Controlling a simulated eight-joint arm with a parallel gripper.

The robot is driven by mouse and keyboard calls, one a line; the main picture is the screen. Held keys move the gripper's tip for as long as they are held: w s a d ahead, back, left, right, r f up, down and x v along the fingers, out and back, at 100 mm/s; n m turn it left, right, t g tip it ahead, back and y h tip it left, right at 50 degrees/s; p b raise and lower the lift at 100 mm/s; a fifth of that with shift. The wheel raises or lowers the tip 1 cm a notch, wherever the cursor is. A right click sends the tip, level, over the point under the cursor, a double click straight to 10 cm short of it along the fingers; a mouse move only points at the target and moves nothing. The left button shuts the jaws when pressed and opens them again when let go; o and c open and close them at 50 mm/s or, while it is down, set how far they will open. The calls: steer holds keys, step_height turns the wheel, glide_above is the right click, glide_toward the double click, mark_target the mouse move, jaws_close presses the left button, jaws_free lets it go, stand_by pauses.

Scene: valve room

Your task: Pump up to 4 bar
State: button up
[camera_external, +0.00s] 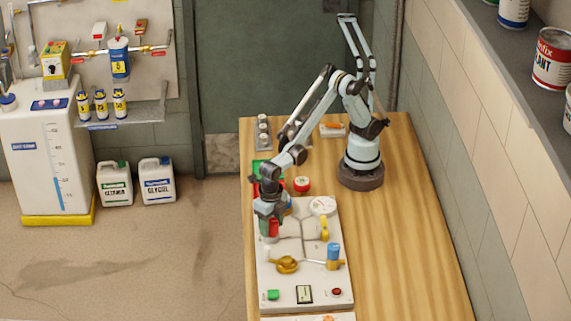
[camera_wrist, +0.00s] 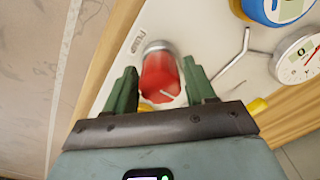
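A red cylindrical pump handle (camera_wrist: 160,76) with a grey metal end shows in the wrist view, between my two green fingers. My gripper (camera_wrist: 159,68) has one finger on each side of it, very close. I cannot tell if both fingers press on it. In the external view my gripper (camera_external: 269,212) points down at the left far part of the white panel (camera_external: 290,296), with the red handle (camera_external: 273,228) at its tip. A round white gauge (camera_external: 322,206) sits to its right on the panel. The gauge (camera_wrist: 298,57) is partly cut off in the wrist view, and its reading is too small to tell.
The panel also carries a yellow lever (camera_external: 324,227), a brass valve (camera_external: 287,265), a blue part (camera_external: 333,252), a green button (camera_external: 273,294), a small display (camera_external: 304,294) and a red button (camera_external: 337,292). The wooden table (camera_external: 400,260) is clear at the right.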

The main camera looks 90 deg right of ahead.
steer(key=c, duration=0.7)
steer(key=shift+m, duration=0.3)
steer(key=m, duration=1.6)
steer(key=shift+s, duration=0.1)
steer(key=m, duration=0.7)
